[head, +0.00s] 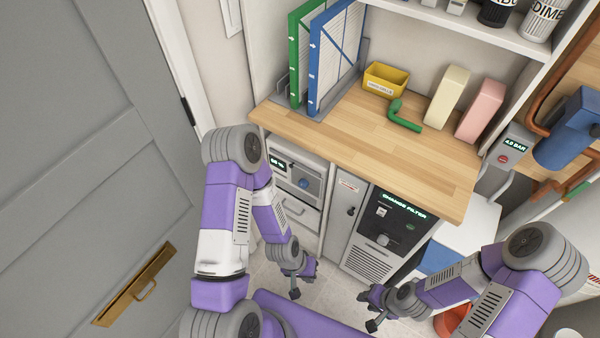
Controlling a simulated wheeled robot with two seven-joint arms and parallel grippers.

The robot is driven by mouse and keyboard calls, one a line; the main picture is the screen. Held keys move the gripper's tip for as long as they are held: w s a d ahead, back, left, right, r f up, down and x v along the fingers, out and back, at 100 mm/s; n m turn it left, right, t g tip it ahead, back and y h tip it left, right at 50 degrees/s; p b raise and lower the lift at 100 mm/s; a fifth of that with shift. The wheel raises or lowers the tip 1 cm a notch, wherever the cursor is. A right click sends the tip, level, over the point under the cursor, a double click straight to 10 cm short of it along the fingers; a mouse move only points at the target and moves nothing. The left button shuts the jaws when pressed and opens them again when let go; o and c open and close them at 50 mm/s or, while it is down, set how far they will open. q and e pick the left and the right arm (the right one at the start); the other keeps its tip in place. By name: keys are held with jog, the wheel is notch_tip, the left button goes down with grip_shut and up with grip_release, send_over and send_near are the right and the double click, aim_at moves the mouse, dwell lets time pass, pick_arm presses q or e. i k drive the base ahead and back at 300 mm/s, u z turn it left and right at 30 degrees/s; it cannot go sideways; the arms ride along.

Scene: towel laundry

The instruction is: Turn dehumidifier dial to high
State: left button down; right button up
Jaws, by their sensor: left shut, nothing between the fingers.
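A grey-white unit with a small lit percent display (278,161) and a blue round dial (304,183) stands under the left end of the counter. It looks like the dehumidifier, but I see no readable name on it. The dial's pointer and markings are too small to read. My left gripper (301,281) is shut and empty, low in front of the cabinets, below the dial and apart from it. My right gripper (368,311) is further right, low in front of the dark panel; its finger opening is unclear. It touches no dial.
A black panel reading "CHANGE FILTER" (404,206) has its own knob (382,239). The wooden counter (340,130) overhangs both units and carries a yellow bin (386,80) and a green object (404,117). A grey door (90,150) is at left. Floor between my grippers is clear.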

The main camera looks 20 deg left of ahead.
aim_at(302, 184)
jog(key=k, duration=0.5)
jog(key=z, duration=0.75)
jog(key=i, duration=0.75)
jog(key=u, duration=2.7)
jog(key=i, duration=0.55)
jog(key=z, duration=0.05)
